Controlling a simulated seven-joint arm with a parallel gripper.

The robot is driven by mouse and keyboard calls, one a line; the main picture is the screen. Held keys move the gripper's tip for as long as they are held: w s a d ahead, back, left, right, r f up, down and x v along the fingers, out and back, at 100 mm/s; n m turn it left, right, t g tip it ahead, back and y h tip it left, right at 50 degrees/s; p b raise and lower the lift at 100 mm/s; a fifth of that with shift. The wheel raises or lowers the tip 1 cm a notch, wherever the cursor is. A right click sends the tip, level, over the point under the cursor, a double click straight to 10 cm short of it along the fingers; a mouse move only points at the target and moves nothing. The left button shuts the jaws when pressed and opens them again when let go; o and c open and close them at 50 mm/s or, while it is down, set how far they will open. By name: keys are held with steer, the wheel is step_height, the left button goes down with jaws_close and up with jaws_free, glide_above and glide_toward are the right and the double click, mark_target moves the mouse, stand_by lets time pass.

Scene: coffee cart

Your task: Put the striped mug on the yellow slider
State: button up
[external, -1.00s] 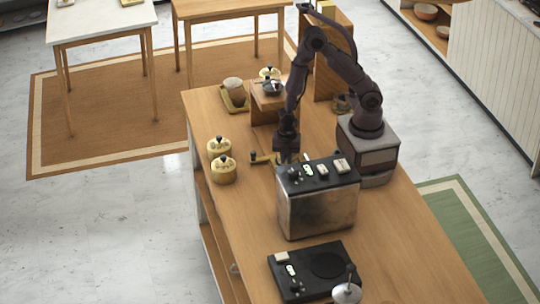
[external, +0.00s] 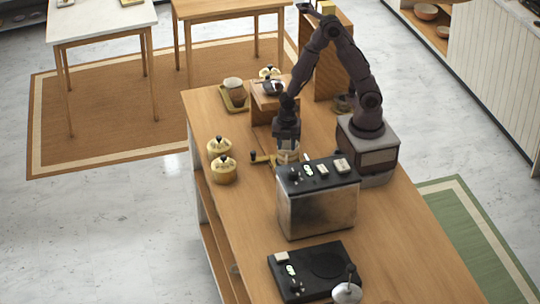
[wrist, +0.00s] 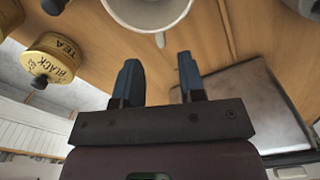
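A pale, banded mug (external: 289,153) stands on the cart just below my gripper, partly hidden by it and by the metal machine. In the wrist view a mug with a white inside (wrist: 150,8) is cut off by the top edge, ahead of my fingers. My gripper (external: 287,137) is above the mug, and its two fingers (wrist: 160,82) are spread with nothing between them. A yellow piece with a black knob (external: 264,158), perhaps the slider, lies left of the mug. I cannot tell whether it reaches under the mug.
A metal machine with a black top (external: 318,205) stands close in front of my gripper. Two yellow canisters (external: 223,171) stand to the left. A beige mug (external: 233,86) sits on an olive-yellow tray (external: 241,107) behind. A wooden stand (external: 264,108) is near it.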

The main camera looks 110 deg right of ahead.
steer(key=s+a+r+m+t, duration=0.1)
steer(key=s+r+m+t, duration=0.1)
steer(key=r, duration=0.5)
steer(key=s+a+r+m+t, duration=0.1)
steer(key=s+r+m, duration=0.2)
steer(key=r+m, duration=0.4)
steer(key=s+a+r+m+t, duration=0.1)
steer(key=s+r+m+t, duration=0.1)
steer(key=r, duration=0.7)
steer(key=shift+s+a+m+t, duration=0.35)
steer(key=shift+s+m, duration=0.45)
steer(key=shift+m, duration=0.4)
